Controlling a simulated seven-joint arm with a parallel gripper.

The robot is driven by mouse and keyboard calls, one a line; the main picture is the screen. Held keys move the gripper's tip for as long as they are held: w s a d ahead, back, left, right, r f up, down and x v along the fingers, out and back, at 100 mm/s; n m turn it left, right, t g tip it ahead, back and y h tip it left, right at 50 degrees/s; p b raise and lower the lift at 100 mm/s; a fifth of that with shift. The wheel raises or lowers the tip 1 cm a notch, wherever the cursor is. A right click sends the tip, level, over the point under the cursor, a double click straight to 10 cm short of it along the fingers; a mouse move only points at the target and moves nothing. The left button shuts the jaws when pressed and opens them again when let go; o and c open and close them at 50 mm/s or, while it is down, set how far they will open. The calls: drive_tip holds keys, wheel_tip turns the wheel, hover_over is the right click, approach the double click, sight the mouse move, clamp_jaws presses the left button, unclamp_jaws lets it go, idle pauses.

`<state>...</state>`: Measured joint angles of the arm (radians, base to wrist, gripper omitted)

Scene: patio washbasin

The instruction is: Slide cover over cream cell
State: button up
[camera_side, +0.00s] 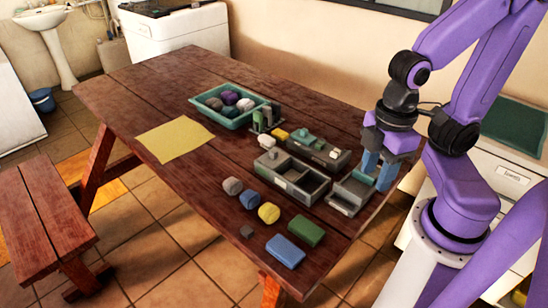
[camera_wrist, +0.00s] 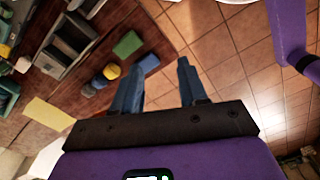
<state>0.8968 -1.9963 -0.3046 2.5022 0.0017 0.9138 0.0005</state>
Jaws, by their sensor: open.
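In the side view a long grey unit (camera_side: 318,155) has a green piece with a knob (camera_side: 304,139) on top and a cream piece (camera_side: 335,154) near its right end. A grey box with open cells (camera_side: 290,178) stands in front of it. Another cream piece (camera_side: 267,142) lies at the back left of these. I cannot tell which part is the cover or which cell is cream. My gripper (camera_side: 376,180) is open and empty, with blue fingers pointing down by a low grey holder (camera_side: 350,194). The wrist view shows the open fingers (camera_wrist: 160,63) with nothing between them.
A teal tray (camera_side: 231,122) of coloured lumps and a yellow cloth (camera_side: 176,139) lie farther left. Grey, blue and yellow (camera_side: 268,213) lumps, a blue block (camera_side: 285,251) and a green block (camera_side: 308,233) lie near the front edge.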

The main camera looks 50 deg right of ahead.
idle(0.4)
drive_tip(key=shift+o, duration=0.6)
drive_tip(key=w+a+m, duration=0.3)
drive_tip(key=w+m, duration=0.1)
drive_tip(key=w, duration=0.9)
drive_tip(key=m, duration=0.9)
hover_over(274, 151)
wheel_tip(274, 151, down, 6)
wheel_tip(274, 151, down, 17)
drive_tip(key=shift+r, duration=0.2)
